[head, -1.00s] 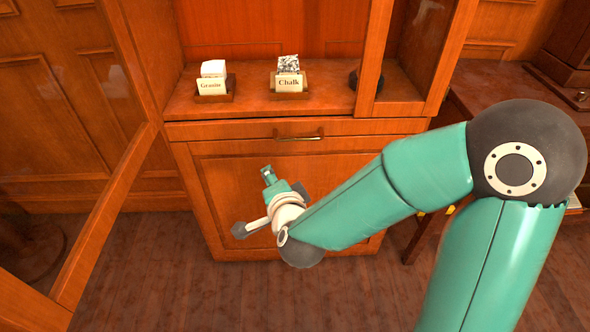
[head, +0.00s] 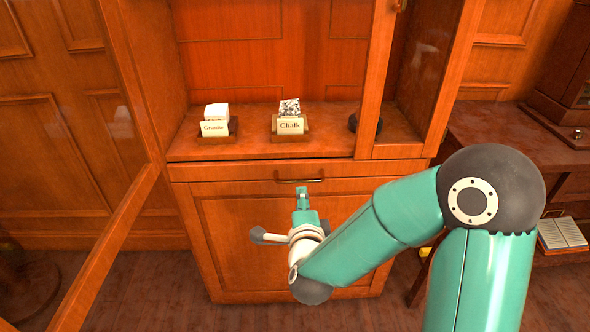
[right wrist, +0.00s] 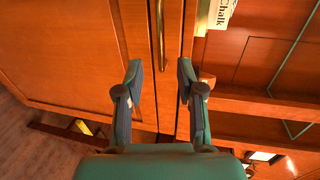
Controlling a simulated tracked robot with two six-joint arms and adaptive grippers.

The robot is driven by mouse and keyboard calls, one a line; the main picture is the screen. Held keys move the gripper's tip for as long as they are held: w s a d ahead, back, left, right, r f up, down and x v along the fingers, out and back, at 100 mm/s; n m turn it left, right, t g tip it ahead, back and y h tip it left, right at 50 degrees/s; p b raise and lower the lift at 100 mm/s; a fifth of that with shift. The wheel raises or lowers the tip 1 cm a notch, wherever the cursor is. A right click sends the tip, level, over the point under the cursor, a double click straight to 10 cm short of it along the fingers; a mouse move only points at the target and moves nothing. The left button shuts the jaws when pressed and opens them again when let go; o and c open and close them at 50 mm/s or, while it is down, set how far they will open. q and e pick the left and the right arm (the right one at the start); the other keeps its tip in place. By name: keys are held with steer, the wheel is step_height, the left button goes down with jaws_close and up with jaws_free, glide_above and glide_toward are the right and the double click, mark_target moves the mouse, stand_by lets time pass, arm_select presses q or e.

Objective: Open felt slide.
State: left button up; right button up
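The shallow wooden front with a brass handle (head: 299,181) under the cabinet shelf is the likely felt slide (head: 220,172). It sits flush with the cabinet and looks shut; no felt shows. My right gripper (head: 302,192) is just below and in front of the handle in the head view. In the right wrist view my right gripper (right wrist: 160,82) is open, its two fingers apart with nothing between them. The handle (right wrist: 160,35) lies ahead, roughly in line with the gap and beyond the fingertips. My left gripper is not in view.
On the shelf stand a Granite holder (head: 215,123) and a Chalk holder (head: 290,122), with a dark round object (head: 357,122) to their right. An open glazed door (head: 110,235) stands at left. A desk (head: 510,135) is at right. A panelled front lies below the handle.

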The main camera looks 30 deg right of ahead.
mark_target(299, 182)
steer(key=x, duration=1.1)
steer(key=shift+s, duration=0.1)
jaws_close()
